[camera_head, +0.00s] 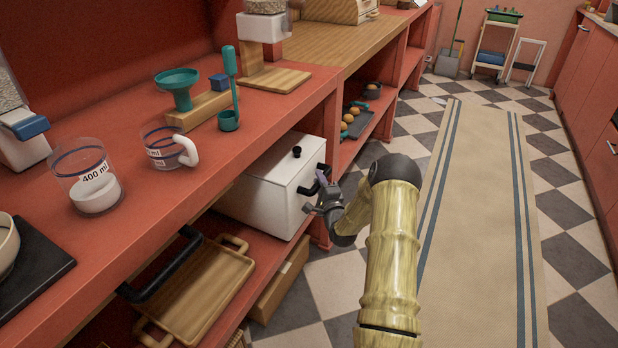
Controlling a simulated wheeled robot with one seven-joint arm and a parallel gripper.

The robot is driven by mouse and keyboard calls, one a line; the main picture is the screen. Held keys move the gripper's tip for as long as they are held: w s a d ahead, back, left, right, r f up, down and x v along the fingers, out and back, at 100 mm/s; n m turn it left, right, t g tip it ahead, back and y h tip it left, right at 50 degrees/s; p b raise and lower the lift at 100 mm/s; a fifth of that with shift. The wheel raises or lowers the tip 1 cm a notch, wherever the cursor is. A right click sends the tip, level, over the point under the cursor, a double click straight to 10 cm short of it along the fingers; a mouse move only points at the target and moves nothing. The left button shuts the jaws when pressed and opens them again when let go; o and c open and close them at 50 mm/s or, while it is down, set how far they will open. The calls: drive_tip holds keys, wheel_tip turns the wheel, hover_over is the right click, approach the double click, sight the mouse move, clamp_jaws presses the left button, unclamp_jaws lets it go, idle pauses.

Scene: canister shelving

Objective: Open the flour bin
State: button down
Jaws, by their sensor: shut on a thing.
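The white flour bin (262,199) stands on the shelf under the red counter, its front edge near the aisle. Its top looks level and closed, with a small black knob (297,152) on it. A black handle (312,182) is on the bin's right side, facing the aisle. My gripper (316,201) is at that handle, reaching in from the right, and is shut on it. The fingertips are small and dark here, so their exact hold on the handle is partly hidden.
The red counter (110,245) overhangs the bin's back part. On it stand a measuring cup (87,177), a mug-like cup (160,148) and a green scoop (229,120). A wooden tray (205,290) lies on the shelf left of the bin. The aisle runner (485,220) is clear.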

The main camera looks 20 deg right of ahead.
drive_tip(key=s+d+p, duration=0.2)
drive_tip(key=s+d, duration=0.9)
drive_tip(key=s, duration=0.4)
drive_tip(key=shift+d, duration=0.3)
drive_tip(key=shift+f, duration=0.1)
drive_tip(key=c, duration=1.2)
unclamp_jaws()
drive_tip(key=shift+c, duration=0.2)
drive_tip(key=s+a+f+p, duration=0.2)
drive_tip(key=s, duration=1.5)
drive_tip(key=shift+a+f, duration=0.15)
drive_tip(key=shift+a, duration=0.05)
